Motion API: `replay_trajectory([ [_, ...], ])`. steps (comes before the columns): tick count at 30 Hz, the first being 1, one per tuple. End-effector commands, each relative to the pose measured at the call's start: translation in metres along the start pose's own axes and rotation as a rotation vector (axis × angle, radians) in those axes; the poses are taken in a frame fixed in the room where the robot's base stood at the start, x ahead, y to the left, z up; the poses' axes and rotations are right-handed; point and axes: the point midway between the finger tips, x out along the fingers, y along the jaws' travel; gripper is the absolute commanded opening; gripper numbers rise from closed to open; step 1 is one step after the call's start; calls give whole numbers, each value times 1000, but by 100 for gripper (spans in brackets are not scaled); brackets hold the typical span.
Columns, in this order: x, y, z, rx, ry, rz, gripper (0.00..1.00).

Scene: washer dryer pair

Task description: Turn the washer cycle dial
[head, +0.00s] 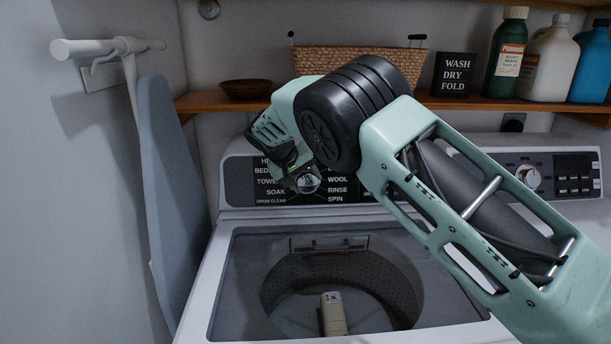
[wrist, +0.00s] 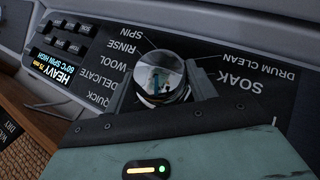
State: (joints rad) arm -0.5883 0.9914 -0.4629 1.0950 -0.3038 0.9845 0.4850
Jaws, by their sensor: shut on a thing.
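The washer (head: 225,265) stands in front of me with its tub open. Its cycle dial is a shiny chrome knob (head: 307,184) on the dark control panel, ringed by labels such as SOAK, WOOL, RINSE and SPIN. In the wrist view the dial (wrist: 160,78) sits between the fingers of my gripper (wrist: 161,88), which is shut on it. The wrist view shows the picture turned nearly upside down. A lit display (wrist: 65,68) on the panel reads HEAVY, 60°C, SPIN HIGH. In the head view my arm hides part of the panel, and the fingertips are small and partly hidden.
A wooden shelf (head: 217,102) above the panel bears a bowl (head: 246,88), a basket (head: 350,61), a sign (head: 455,74) and several bottles. A second machine's dial (head: 528,177) is at the right. An ironing board (head: 172,185) hangs at the left.

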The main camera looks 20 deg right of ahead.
Motion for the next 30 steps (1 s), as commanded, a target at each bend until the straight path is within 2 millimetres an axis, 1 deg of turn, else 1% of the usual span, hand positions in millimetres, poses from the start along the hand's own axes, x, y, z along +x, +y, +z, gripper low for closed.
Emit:
replay_trajectory([
  [6,0,-5,0,-126,12,164,33],
  [15,2,-7,2,-272,22,360,33],
  [22,3,-8,2,-347,28,458,33],
  [30,2,-8,2,-387,32,509,33],
])
